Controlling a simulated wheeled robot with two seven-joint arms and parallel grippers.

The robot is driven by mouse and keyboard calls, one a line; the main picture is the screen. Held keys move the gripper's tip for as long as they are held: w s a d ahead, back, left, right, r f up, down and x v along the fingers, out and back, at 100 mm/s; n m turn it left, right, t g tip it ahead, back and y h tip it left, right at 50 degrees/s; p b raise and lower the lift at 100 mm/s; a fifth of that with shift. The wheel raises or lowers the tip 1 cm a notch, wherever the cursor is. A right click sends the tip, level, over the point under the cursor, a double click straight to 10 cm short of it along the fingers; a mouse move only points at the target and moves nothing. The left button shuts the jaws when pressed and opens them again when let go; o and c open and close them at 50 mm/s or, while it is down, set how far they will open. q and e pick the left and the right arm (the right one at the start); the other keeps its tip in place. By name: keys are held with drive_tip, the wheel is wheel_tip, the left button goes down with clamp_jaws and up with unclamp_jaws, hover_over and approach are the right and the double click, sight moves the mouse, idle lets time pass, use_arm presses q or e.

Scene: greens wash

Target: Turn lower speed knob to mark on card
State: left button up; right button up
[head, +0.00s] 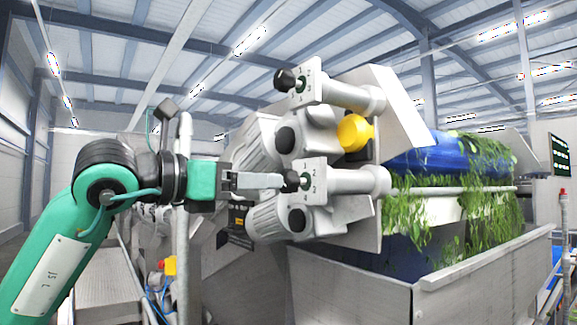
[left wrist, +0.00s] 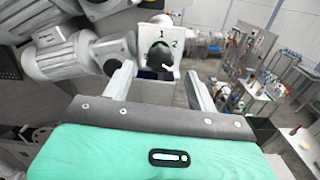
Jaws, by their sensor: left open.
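The lower speed knob (head: 291,181) is black and sits on a pale numbered plate (head: 313,182) at the end of a grey motor housing. In the left wrist view the knob (left wrist: 159,57) shows a white pointer line toward the lower right; the digits 1 and 2 are readable on the plate (left wrist: 150,36), and the lower part is hidden. My left gripper (head: 279,181) is open, pointing at the knob. In the left wrist view the knob appears between its fingertips; contact cannot be told. I cannot make out the card. My right gripper is not in view.
A similar upper knob (head: 285,80) on its own plate (head: 308,80) is above. A yellow round part (head: 355,132) lies between the housings. The blue drum (head: 430,155) with greens and a steel trough (head: 445,272) are to the right. A dark screen (head: 560,155) stands far right.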

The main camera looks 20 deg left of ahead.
sight(288, 181)
use_arm(q)
drive_tip(key=p+x, duration=0.2)
drive_tip(key=x, duration=0.3)
drive_tip(key=shift+w+d+r+p, duration=0.15)
drive_tip(key=shift+w+d+p, duration=0.1)
drive_tip(key=shift+p, duration=0.05)
drive_tip(key=shift+w+d, duration=0.3)
drive_tip(key=shift+w, duration=0.1)
drive_tip(key=c, duration=1)
